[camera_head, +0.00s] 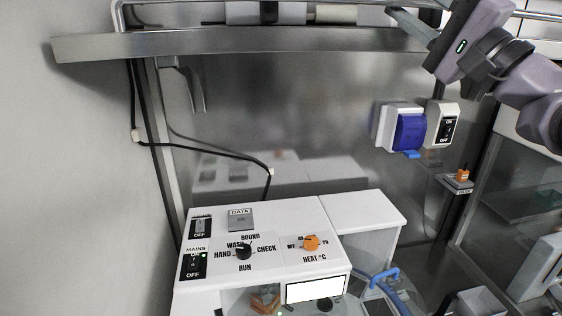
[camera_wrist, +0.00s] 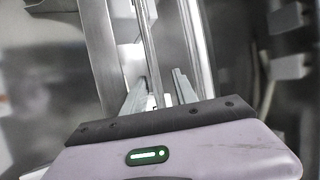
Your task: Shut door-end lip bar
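A long flat metal bar (camera_head: 240,43) runs along the front of the high shelf, its left end sticking out past the upright. A thin tubular rail (camera_head: 122,15) bends down at the shelf's left end and runs above it; I cannot tell for certain which is the lip bar. My gripper (camera_head: 408,22) is at the shelf's right end. In the wrist view my gripper (camera_wrist: 160,78) has its fingers apart, with a thin metal rail (camera_wrist: 148,45) passing between them. Contact with the rail is not clear. The rail's far end is out of view.
White and grey boxes (camera_head: 265,12) sit on the shelf. Below stands a white control unit (camera_head: 310,212) with knobs and switches. A blue-covered socket (camera_head: 410,132) and an ON/OFF switch (camera_head: 442,125) are on the back wall. A black cable (camera_head: 200,148) hangs at left.

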